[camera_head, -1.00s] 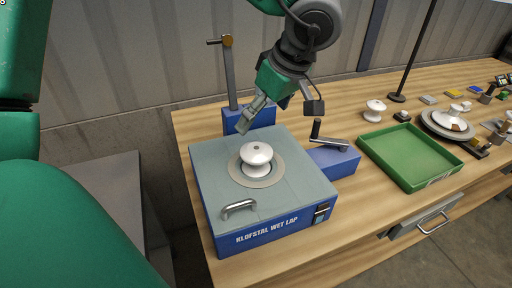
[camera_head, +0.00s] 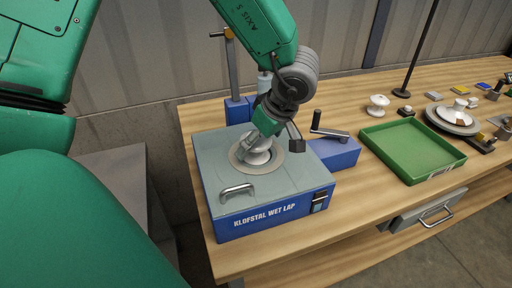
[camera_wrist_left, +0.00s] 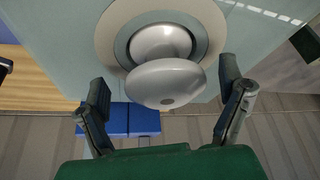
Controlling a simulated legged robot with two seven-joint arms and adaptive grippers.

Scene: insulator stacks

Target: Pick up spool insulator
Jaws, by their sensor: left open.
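A white spool insulator (camera_head: 257,157) stands upright on the round grey plate (camera_head: 239,165) of the blue wet lap machine (camera_head: 268,214). My left gripper (camera_head: 268,146) is above and around it in the head view and partly hides it. In the left wrist view the spool (camera_wrist_left: 165,82) lies between the two spread fingers of the left gripper (camera_wrist_left: 165,100), with a gap on both sides. The left gripper is open and holds nothing. A second white spool (camera_head: 378,105) stands on the table behind the green tray. My right gripper is not in view.
A crank handle on a blue block (camera_head: 335,150) stands right of the machine, close to my gripper. A post (camera_head: 231,65) rises behind it. The empty green tray (camera_head: 410,150) and a plate with parts (camera_head: 452,118) lie to the right.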

